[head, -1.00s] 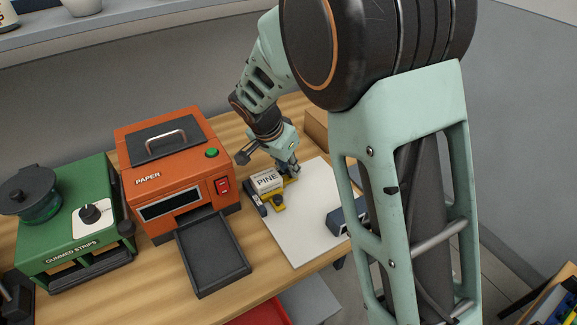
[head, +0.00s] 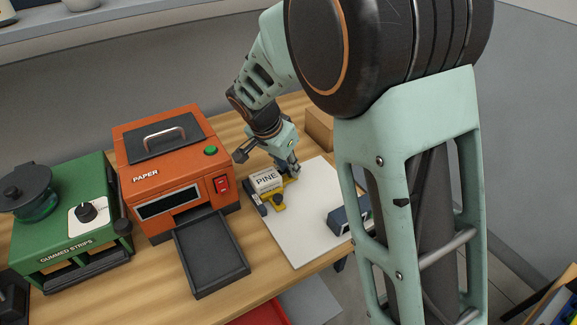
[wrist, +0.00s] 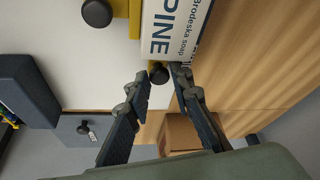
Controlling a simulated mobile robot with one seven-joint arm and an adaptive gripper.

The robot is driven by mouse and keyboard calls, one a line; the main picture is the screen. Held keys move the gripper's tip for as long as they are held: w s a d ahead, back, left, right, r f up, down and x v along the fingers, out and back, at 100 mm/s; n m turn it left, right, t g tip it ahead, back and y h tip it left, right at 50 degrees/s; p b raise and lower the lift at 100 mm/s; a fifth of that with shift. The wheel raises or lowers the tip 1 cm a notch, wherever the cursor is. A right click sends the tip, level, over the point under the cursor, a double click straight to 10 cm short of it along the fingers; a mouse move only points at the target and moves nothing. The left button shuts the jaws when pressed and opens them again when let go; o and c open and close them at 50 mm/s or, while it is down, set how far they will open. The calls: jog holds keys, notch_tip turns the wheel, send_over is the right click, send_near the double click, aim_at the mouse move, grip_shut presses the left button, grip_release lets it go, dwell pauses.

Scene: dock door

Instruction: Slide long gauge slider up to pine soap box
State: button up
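The pine soap box (head: 266,181), white and lettered PINE, stands on the white board; its lettered face also shows in the wrist view (wrist: 175,30). A yellow gauge (head: 278,206) with dark round knobs lies against the box; a wide knob (wrist: 97,12) on yellow shows in the wrist view. My gripper (wrist: 159,74) is at the box's end. Its fingertips are close together on both sides of a small dark knob (wrist: 158,74) on a yellow piece, apparently the long slider's. Whether that slider touches the box is hidden.
The white board (head: 300,235) has a dark blue block (head: 345,217) at its right. A cardboard box (head: 319,128) stands behind my gripper. The orange PAPER machine (head: 170,165) with its dark tray (head: 212,255) and a green GUMMED STRIPS machine (head: 65,220) fill the left.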

jog(key=shift+o, duration=0.2)
jog(key=shift+r, duration=0.1)
jog(key=v, duration=1.2)
jog(key=shift+s, duration=0.1)
